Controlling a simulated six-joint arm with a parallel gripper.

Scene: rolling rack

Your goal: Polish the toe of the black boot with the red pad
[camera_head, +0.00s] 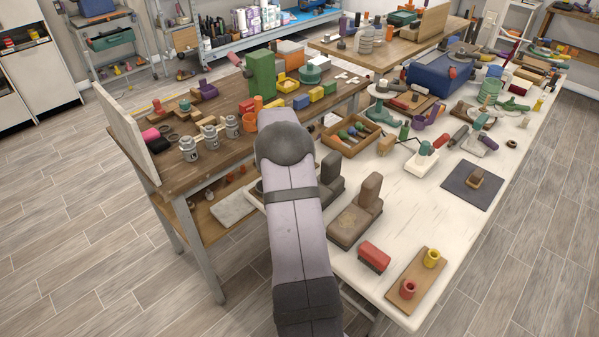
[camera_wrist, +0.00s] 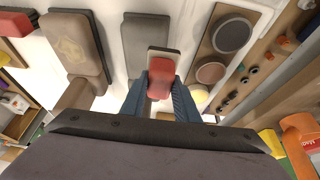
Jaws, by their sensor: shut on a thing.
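In the wrist view the red pad (camera_wrist: 160,78), a red block with a pale, brownish far end, is held between the two blue fingers of my gripper (camera_wrist: 160,92). The dark grey boot, taken as the black boot (camera_wrist: 143,32), lies just beyond the pad, its wide flat part showing and the rest covered by pad and fingers. I cannot tell whether the pad touches it. In the head view this boot (camera_head: 331,183) is partly hidden behind my arm, and my gripper is hidden there too. A brown boot (camera_wrist: 76,45) with a mark on it stands beside it, also in the head view (camera_head: 347,226).
A red brush-like block (camera_head: 374,257) and a wooden board (camera_head: 410,285) with red and yellow cups stand near the white table's front end. In the wrist view a board with round tins (camera_wrist: 233,35) lies close right of the pad. A wooden tray (camera_head: 341,153) of coloured pieces stands behind.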

